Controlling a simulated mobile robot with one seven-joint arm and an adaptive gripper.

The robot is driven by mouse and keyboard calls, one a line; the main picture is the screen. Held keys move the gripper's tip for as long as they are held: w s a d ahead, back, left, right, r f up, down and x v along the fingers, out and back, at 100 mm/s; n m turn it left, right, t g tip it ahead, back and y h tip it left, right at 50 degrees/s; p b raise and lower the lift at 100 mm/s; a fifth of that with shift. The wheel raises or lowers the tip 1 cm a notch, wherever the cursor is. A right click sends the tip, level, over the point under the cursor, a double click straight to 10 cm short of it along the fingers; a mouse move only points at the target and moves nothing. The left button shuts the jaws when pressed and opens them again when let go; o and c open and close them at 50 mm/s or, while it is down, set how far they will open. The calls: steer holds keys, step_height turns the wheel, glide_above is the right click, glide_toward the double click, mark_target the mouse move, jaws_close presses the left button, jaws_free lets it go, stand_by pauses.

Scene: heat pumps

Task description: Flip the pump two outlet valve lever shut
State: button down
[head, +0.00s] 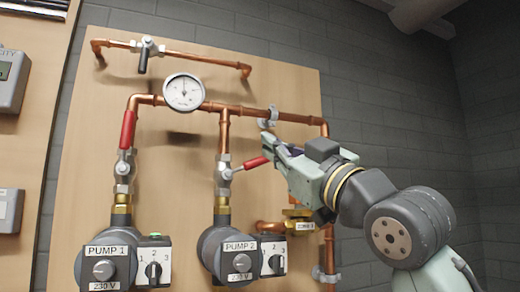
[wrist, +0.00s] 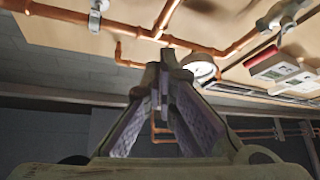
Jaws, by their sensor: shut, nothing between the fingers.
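The pump two outlet valve (head: 224,173) sits on the vertical copper pipe above the PUMP 2 unit (head: 238,254). Its red lever (head: 252,163) points right and slightly up, across the pipe. My gripper (head: 268,142) is at the right of the lever, its fingertips just above the lever's free end. I cannot tell whether they touch. In the wrist view my fingers (wrist: 160,72) meet at the tips with nothing seen between them. I cannot make out the pump two lever in that view.
The pump one red lever (head: 128,130) stands along its pipe at the left. A round gauge (head: 184,92) is on the upper pipe. A black-handled valve (head: 144,58) is at the top. Copper pipe (head: 322,124) runs behind and right of my gripper.

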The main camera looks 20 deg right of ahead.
steer(key=s+d+r+h, duration=0.1)
steer(key=d, duration=0.1)
step_height(320, 180, up, 5)
steer(key=p, duration=0.5)
glide_above(250, 165)
steer(key=s, duration=0.3)
steer(key=shift+m, duration=0.3)
steer(key=f, duration=0.1)
steer(key=d+f, duration=0.2)
steer(key=f, duration=0.1)
steer(key=shift+w+d, duration=0.2)
steer(key=shift+w, duration=0.2)
